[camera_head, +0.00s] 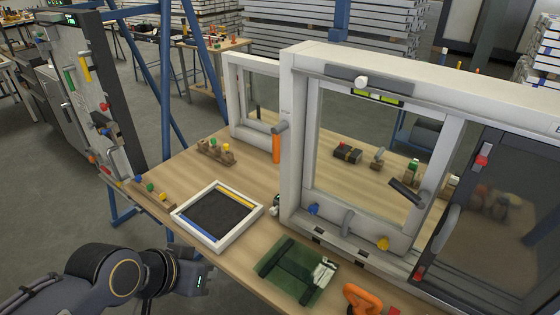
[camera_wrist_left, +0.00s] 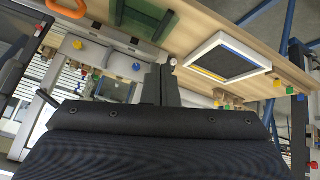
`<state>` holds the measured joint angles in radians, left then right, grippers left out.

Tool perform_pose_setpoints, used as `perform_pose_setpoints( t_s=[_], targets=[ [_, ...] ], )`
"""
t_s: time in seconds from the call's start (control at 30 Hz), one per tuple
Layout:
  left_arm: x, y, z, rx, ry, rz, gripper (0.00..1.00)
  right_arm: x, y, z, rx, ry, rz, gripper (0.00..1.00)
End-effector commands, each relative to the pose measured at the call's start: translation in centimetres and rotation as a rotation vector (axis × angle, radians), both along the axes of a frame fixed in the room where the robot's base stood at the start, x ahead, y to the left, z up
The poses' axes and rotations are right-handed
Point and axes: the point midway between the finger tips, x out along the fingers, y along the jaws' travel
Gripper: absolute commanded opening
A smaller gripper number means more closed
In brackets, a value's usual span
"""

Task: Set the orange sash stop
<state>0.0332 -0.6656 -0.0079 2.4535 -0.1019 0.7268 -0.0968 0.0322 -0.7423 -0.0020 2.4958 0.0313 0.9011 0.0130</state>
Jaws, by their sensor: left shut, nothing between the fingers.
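An orange handle-like part (camera_head: 276,148) with a grey top stands upright at the left post of the white window frame (camera_head: 291,130). A separate orange looped piece (camera_head: 362,298) lies at the table's front edge; it also shows in the left wrist view (camera_wrist_left: 66,8). I cannot tell which is the sash stop. My left wrist and gripper body show at the lower left of the head view, in front of the table edge, with the fingertips not visible there. In the left wrist view my left gripper (camera_wrist_left: 162,84) is shut and empty. My right gripper is not in view.
A white-rimmed tray (camera_head: 180,218) with a dark inside lies on the table, left of a green mat (camera_head: 322,290). The sash bottom carries a blue knob (camera_head: 313,209) and a yellow knob (camera_head: 383,243). A dark screen door (camera_head: 500,220) is at right.

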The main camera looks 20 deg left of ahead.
Motion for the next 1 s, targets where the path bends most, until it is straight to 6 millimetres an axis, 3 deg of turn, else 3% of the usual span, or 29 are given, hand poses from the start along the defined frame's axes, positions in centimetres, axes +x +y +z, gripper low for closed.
perform_pose_setpoints(
  t_s=[0.07,0.2,0.3,0.4,0.6,1.0],
  targets=[
    [4.3,2.3,-0.8,0.194,-0.150,-0.087,0.00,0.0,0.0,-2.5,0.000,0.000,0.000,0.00],
    [13.0,4.3,1.3,0.644,-0.500,-0.350,0.00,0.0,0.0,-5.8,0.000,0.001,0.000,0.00],
    [17.7,3.0,3.0,0.935,-0.749,-0.561,0.00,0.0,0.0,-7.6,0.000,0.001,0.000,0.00],
    [20.4,0.4,4.0,1.154,-0.967,-0.744,0.00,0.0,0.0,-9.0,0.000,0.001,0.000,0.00],
    [21.9,-3.5,4.6,1.364,-1.233,-0.944,0.00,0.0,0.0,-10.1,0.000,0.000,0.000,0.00],
    [22.0,-4.1,4.9,1.387,-1.269,-0.967,0.00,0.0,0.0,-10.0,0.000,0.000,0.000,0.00]
  ],
)
